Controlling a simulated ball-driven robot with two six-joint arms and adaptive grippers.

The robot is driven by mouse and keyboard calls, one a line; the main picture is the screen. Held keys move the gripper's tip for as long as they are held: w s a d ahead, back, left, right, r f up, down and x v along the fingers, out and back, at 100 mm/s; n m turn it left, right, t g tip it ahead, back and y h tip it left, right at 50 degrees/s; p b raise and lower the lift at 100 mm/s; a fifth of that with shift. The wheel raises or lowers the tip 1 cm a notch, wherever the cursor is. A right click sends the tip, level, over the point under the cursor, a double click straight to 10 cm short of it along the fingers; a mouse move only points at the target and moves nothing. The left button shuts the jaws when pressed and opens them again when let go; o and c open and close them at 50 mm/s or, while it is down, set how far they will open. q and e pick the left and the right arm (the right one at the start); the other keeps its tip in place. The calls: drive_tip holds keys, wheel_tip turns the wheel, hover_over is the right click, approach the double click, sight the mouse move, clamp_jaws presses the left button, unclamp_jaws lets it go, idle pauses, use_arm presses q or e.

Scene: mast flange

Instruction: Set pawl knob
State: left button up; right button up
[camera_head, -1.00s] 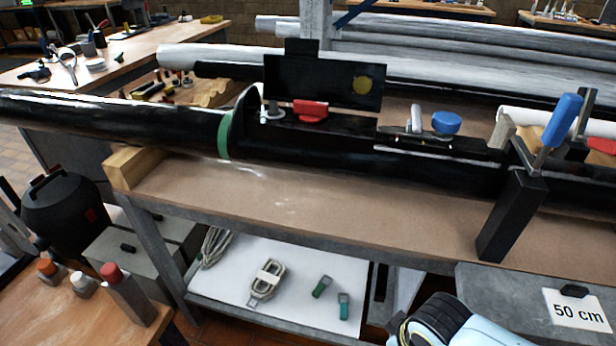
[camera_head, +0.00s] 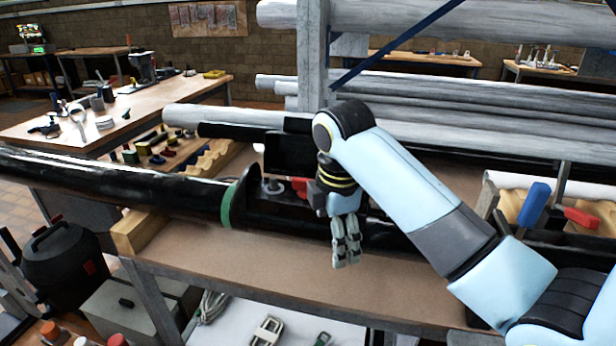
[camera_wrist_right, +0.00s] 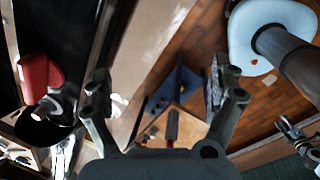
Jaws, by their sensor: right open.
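A black mast (camera_head: 170,192) lies along the bench, with a green ring (camera_head: 227,205) near a flange. Beside the flange stands a small metal knob (camera_head: 272,187), with a red part (camera_head: 299,186) just right of it. The red part (camera_wrist_right: 38,80) and the metal knob (camera_wrist_right: 62,104) also show at the left of the right wrist view. I cannot tell which piece is the pawl knob. My right gripper (camera_head: 346,258) hangs in front of the mast, right of the red part, fingers down. In the wrist view its fingers (camera_wrist_right: 162,92) are apart and empty.
A clamp with a blue handle (camera_head: 534,204) and a red lever (camera_head: 580,218) stand at the right. The brown bench top (camera_head: 230,265) in front of the mast is clear. Grey pipes (camera_head: 470,95) lie on a rack behind. A wooden block (camera_head: 138,232) supports the mast.

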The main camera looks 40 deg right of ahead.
sight(308, 179)
drive_tip(key=w+d+r+n+g+y, duration=0.15)
drive_tip(key=w+d+r+n, duration=0.25)
drive_tip(key=w+r+n, duration=0.85)
drive_tip(key=shift+m+h, duration=0.25)
drive_tip(key=shift+m, duration=0.3)
drive_tip(key=f, duration=0.3)
drive_tip(key=w+f, duration=0.1)
drive_tip(key=f, duration=0.2)
drive_tip(key=f+p, duration=0.1)
drive_tip(key=f, duration=0.3)
drive_tip(key=shift+w, duration=0.35)
